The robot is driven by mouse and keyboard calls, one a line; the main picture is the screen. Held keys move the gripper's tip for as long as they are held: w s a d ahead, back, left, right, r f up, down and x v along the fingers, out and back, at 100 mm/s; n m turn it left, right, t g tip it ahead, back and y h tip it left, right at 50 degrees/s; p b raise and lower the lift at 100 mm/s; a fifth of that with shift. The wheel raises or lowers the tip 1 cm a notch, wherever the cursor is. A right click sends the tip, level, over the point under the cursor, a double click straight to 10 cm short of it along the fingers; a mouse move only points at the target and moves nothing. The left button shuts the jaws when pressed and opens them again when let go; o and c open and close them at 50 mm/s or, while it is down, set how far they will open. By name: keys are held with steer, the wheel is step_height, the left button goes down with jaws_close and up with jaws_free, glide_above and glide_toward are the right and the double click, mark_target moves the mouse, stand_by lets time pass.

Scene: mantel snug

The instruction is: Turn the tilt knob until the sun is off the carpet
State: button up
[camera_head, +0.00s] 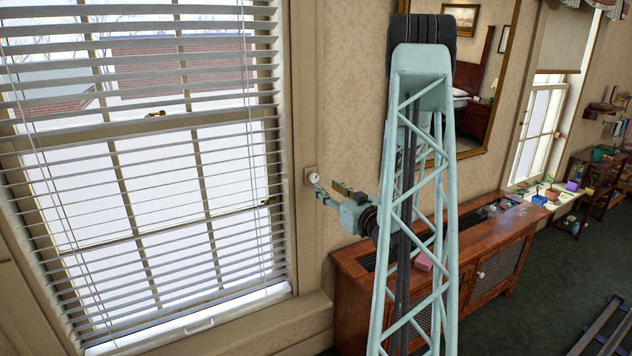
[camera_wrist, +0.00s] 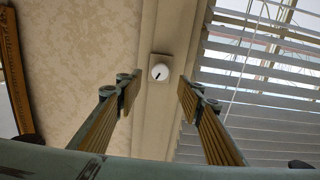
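The white round tilt knob (camera_head: 314,178) sits on a small beige plate on the window trim. In the wrist view the knob (camera_wrist: 160,72) shows a short dark mark pointing to lower left. My gripper (camera_head: 322,192) is close to the knob in the head view. In the wrist view my gripper (camera_wrist: 159,92) is open, with the knob seen between and beyond its fingers; contact does not show. The white blind (camera_head: 140,190) has its slats tilted open, with bright outdoors between them. The dark green carpet (camera_head: 555,310) shows no clear sun patch in the visible part.
A wooden cabinet (camera_head: 345,285) stands under the mirror (camera_head: 510,50), below and right of my gripper, with a pink block (camera_head: 424,261) on top. A second window (camera_head: 535,125) and a low shelf with small pots are further right. Rails (camera_head: 605,325) cross the carpet.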

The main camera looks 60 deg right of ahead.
mark_target(315, 179)
steer(key=shift+x, duration=4.5)
steer(key=c, duration=0.9)
steer(key=shift+m+b, duration=1)
steer(key=shift+b, duration=0.05)
steer(key=o, duration=0.9)
steer(key=shift+s+a, duration=0.1)
steer(key=shift+s, duration=0.05)
steer(key=v, duration=1.1)
steer(key=shift+s+a, duration=0.15)
steer(key=shift+s, duration=0.2)
